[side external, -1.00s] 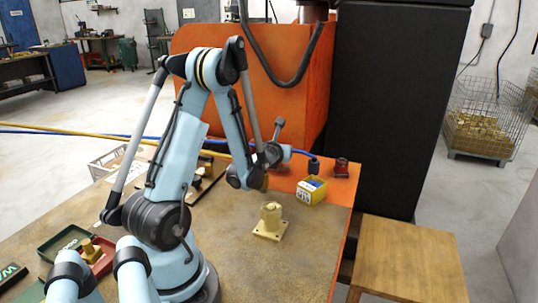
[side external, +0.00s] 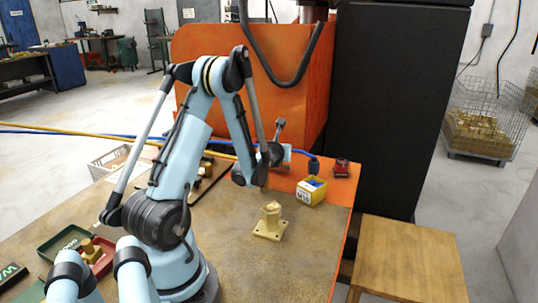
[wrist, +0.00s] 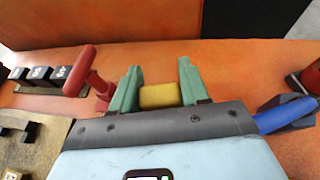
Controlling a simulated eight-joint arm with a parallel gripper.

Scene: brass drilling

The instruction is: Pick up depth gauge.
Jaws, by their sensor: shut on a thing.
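My gripper (wrist: 160,90) has green fingers in the wrist view, and they are shut on a yellow block (wrist: 160,96). The block fills the gap between them. Only part of it shows, so I cannot tell from its shape whether it is the depth gauge. In the side view my gripper (side external: 262,186) is above the bench, behind a brass fixture (side external: 270,222) with an upright post on a flat base. The fingertips are small and mostly hidden there.
A yellow box (side external: 312,191) with blue contents stands right of my gripper. A blue hose (wrist: 285,116) and a red T-handle (wrist: 88,68) flank the gripper. Black marked blocks (wrist: 38,76) sit at the left. The orange machine (side external: 235,90) stands behind.

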